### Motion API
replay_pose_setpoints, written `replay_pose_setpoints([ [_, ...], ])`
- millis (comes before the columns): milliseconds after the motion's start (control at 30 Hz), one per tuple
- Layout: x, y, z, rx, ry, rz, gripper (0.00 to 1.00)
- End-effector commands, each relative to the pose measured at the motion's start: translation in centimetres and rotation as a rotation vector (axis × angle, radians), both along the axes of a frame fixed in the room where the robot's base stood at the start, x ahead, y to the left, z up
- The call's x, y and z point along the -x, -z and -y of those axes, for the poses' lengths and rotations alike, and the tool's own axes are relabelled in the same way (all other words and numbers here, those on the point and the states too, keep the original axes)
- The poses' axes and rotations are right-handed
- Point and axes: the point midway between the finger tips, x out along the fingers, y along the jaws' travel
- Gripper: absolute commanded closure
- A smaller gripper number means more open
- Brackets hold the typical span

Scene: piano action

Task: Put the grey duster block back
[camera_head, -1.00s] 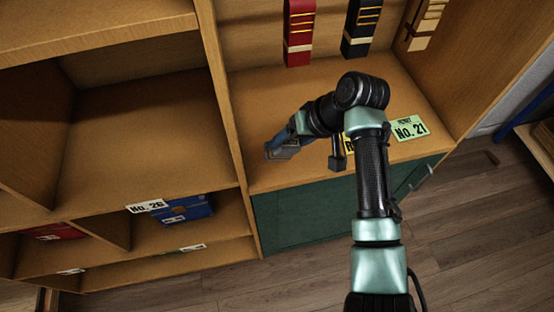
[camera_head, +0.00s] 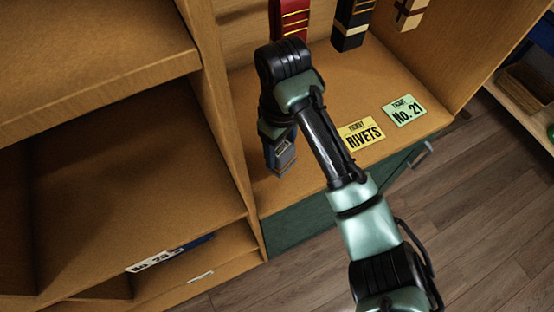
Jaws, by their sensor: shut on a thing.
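My gripper (camera_head: 278,136) is low at the left end of the open shelf bay, largely covered by my own wrist and forearm. It is shut on a small grey block (camera_head: 284,157), which I take to be the duster block. The block shows just below the wrist, over the shelf board near its left upright. My fingers are hard to tell apart from the block, and I cannot tell whether it touches the board.
A red piece (camera_head: 289,18) with gold bands, a black one (camera_head: 351,25) and a cream one (camera_head: 410,13) stand at the back. A yellow RIVETS ticket (camera_head: 361,133) and a green No. 21 ticket (camera_head: 404,110) lie on the board. Between them and the black piece is free board.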

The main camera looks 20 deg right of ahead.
Motion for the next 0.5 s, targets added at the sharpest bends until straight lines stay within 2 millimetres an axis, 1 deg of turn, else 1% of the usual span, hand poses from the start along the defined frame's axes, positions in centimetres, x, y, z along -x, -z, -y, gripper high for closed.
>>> replay_pose_setpoints([
  [33,0.1,0.6,0.1,0.000,0.002,-0.001,0.96],
  [167,0.0,1.7,0.0,0.000,0.000,0.000,0.96],
  [400,0.0,4.9,0.0,0.000,0.002,0.000,0.96],
  [500,0.0,5.4,0.0,0.000,0.001,0.002,0.96],
])
